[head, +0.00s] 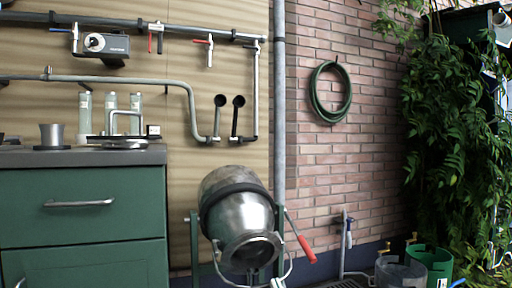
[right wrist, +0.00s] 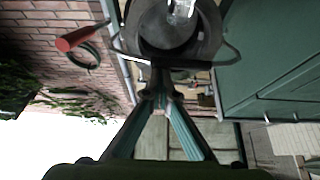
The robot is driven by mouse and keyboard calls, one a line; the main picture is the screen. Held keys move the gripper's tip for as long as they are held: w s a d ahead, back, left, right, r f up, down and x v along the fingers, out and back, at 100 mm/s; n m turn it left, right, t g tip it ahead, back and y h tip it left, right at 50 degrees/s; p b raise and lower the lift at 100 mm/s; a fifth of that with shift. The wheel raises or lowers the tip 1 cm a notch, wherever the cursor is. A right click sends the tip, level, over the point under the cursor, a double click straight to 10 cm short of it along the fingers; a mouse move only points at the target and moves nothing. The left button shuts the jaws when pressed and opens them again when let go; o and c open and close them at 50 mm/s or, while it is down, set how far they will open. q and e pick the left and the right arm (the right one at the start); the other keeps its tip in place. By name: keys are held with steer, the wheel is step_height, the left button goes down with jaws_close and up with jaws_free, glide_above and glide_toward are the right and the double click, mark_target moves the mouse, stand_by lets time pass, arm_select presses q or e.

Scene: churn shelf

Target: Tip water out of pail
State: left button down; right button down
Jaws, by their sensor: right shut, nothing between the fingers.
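Two pails stand at the lower right of the head view, a grey one (head: 401,275) and a green one (head: 437,264). Both are cut by the bottom edge, and I cannot tell whether either holds water. A metal churn drum (head: 237,209) hangs tilted in a green frame, mouth down toward me, with a red-handled crank (head: 304,246) at its right. The drum also shows at the top of the right wrist view (right wrist: 148,38). My right gripper (right wrist: 159,82) is shut and empty, its fingertips in front of the drum in that view. My left gripper is not in view.
A green drawer cabinet (head: 83,222) stands left, with a metal cup (head: 52,134) and bottles (head: 111,112) on top. Pipes run along the wall above. A coiled hose (head: 330,92) hangs on the brick wall. Leafy plants (head: 445,120) fill the right side.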

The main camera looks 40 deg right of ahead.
steer(key=shift+w+d+f, duration=0.1)
steer(key=shift+w+f, duration=0.1)
steer(key=shift+f, duration=0.3)
steer(key=shift+w+d+f, duration=0.1)
steer(key=shift+w+f, duration=0.05)
steer(key=shift+f, duration=0.35)
steer(key=shift+a, duration=0.1)
